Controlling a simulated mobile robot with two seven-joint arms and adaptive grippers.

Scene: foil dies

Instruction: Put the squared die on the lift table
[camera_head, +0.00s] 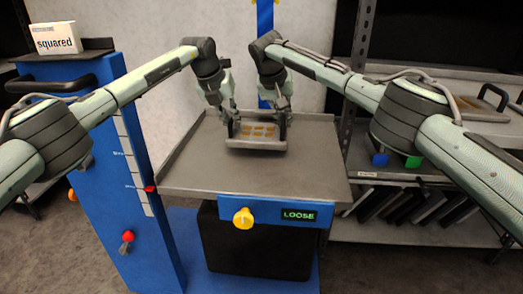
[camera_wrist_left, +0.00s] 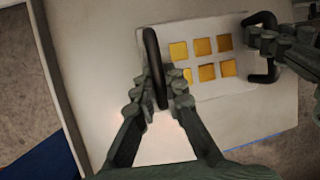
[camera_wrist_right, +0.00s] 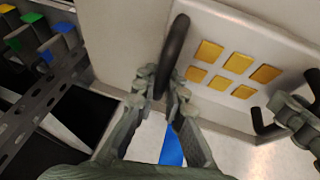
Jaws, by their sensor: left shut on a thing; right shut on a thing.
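The squared die (camera_head: 257,143) is a pale plate with several gold squares in rows and a dark handle at each side. It is over the grey lift table (camera_head: 300,184), towards its back; I cannot tell whether it touches the top. My left gripper (camera_head: 231,118) is shut on the left handle, which shows in the left wrist view (camera_wrist_left: 151,65). My right gripper (camera_head: 284,108) is shut on the right handle, which shows in the right wrist view (camera_wrist_right: 173,45). The die also shows in both wrist views (camera_wrist_left: 210,85) (camera_wrist_right: 225,60).
A yellow knob (camera_head: 243,217) and a display reading LOOSE (camera_head: 298,215) are on the table's blue front. A blue cabinet (camera_head: 125,190) stands left, with a "squared" card (camera_head: 56,39) on top. A shelf rack (camera_head: 425,180) stands right. The table's front part is clear.

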